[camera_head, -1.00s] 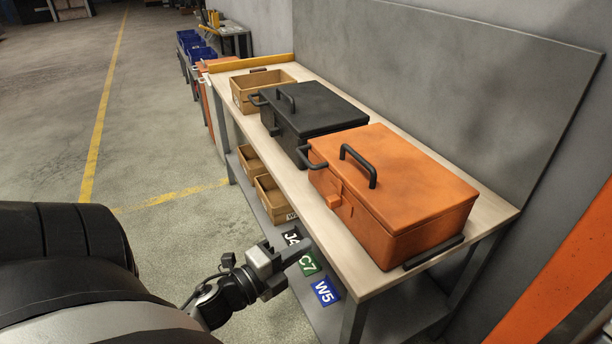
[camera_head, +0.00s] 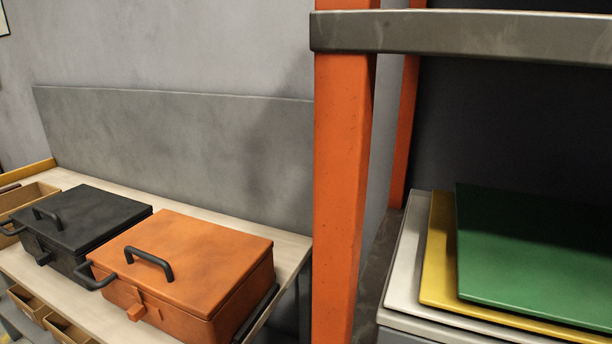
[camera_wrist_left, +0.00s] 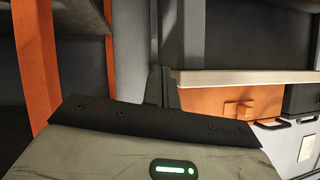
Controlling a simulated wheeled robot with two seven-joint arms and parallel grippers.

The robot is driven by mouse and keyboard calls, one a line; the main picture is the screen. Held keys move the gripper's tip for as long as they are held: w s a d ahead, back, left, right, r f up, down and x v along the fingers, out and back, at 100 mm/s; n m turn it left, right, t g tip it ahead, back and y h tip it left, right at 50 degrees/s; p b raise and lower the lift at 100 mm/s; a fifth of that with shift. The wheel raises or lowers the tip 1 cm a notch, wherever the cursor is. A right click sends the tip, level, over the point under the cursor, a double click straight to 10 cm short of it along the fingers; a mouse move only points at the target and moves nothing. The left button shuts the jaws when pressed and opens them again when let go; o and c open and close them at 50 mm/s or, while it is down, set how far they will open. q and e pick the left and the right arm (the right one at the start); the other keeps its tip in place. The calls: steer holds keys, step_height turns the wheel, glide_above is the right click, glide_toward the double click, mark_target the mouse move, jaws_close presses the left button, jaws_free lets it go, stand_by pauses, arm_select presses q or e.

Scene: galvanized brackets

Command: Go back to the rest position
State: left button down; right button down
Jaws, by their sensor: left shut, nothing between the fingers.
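My left gripper (camera_wrist_left: 162,87) shows in the left wrist view, with its dark fingers closed together and nothing between them. The orange lidded box (camera_wrist_left: 240,102) and the pale worktable edge (camera_wrist_left: 250,76) lie beyond the fingers to the right. The left gripper is out of the head view. My right gripper is in neither view.
In the head view, the orange box (camera_head: 200,258) and black box (camera_head: 80,218) stand on the worktable (camera_head: 285,246). An orange rack post (camera_head: 340,200) and grey beam (camera_head: 470,36) stand right of it. Green (camera_head: 540,245) and yellow (camera_head: 438,250) sheets lie stacked at right.

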arm_select(q)
steer(key=shift+n+g+h, duration=0.7)
steer(key=shift+n+g, duration=0.1)
steer(key=shift+n, duration=0.1)
steer(key=d, duration=0.1)
steer(key=s+d+f, duration=0.1)
steer(key=d, duration=0.1)
steer(key=s+d, duration=0.1)
steer(key=shift+s+d+f, duration=0.2)
steer(key=shift+s, duration=0.05)
